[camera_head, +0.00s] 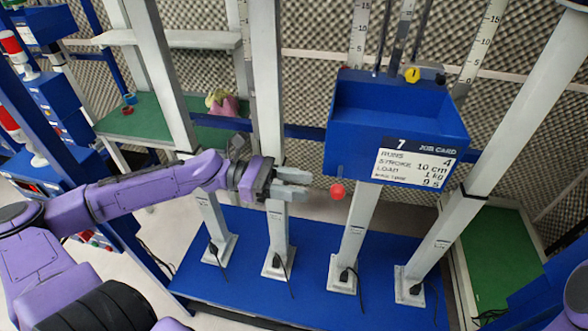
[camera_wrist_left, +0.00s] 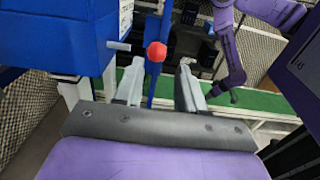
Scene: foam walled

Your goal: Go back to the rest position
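My left gripper (camera_head: 303,184) reaches in from the left in the head view, at the lower left of a blue box. Its two grey fingers are apart and nothing is between them; the left wrist view (camera_wrist_left: 160,80) shows the same gap. A red ball knob (camera_head: 338,190) is just right of the fingertips, apart from them. In the left wrist view the knob (camera_wrist_left: 156,51) shows beyond the fingertips, near a short rod from the box. A purple arm (camera_wrist_left: 229,50), likely my right one, shows at the upper right there; its dark end is too small to read.
The blue box (camera_head: 393,105) carries a job card (camera_head: 418,163) and hangs on white posts above a blue base plate (camera_head: 310,270). A post (camera_head: 268,80) stands right behind my left gripper. A pink and green object (camera_head: 222,103) sits on a green shelf behind.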

